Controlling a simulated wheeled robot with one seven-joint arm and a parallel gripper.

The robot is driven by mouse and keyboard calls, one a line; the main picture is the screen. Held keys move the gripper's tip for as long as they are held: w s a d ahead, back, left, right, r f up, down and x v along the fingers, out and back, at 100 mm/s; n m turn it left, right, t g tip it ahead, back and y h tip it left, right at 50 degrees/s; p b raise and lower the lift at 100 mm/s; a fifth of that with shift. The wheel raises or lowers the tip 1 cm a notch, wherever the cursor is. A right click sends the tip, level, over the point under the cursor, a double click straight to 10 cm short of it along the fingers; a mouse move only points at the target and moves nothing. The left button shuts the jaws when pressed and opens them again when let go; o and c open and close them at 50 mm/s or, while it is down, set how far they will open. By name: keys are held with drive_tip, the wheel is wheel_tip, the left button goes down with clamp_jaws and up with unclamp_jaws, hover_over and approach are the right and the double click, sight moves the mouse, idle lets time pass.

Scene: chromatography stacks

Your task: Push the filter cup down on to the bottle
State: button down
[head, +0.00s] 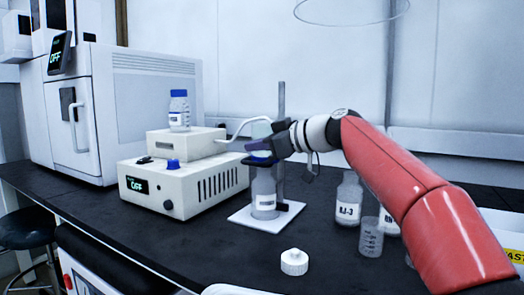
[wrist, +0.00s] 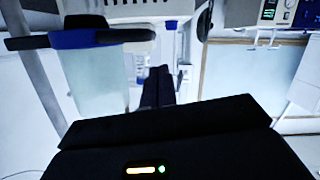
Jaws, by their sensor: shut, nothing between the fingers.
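The clear bottle (head: 264,193) stands upright on the white base plate (head: 240,218) of a stand with a grey post. The pale translucent filter cup (head: 261,129) is above the bottle, with a blue collar at its lower end. My gripper (head: 256,146) is in front of the cup and hides part of it. In the wrist view the cup (wrist: 97,80) and its blue collar are at the upper left, beside my shut, empty fingers (wrist: 158,80). I cannot tell whether the cup is fully seated on the bottle.
A white pump box (head: 185,185) with a display reading OFF stands left of the bottle. A labelled bottle (head: 348,200) and a small clear beaker (head: 370,238) stand at right, under my arm. A white cap (head: 294,262) lies in front. The bench front left is clear.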

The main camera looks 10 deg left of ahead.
drive_tip(key=r+b+v, duration=0.1)
drive_tip(key=b+v, duration=0.1)
drive_tip(key=v, duration=0.8)
drive_tip(key=shift+s, duration=0.15)
drive_tip(key=shift+s, duration=0.1)
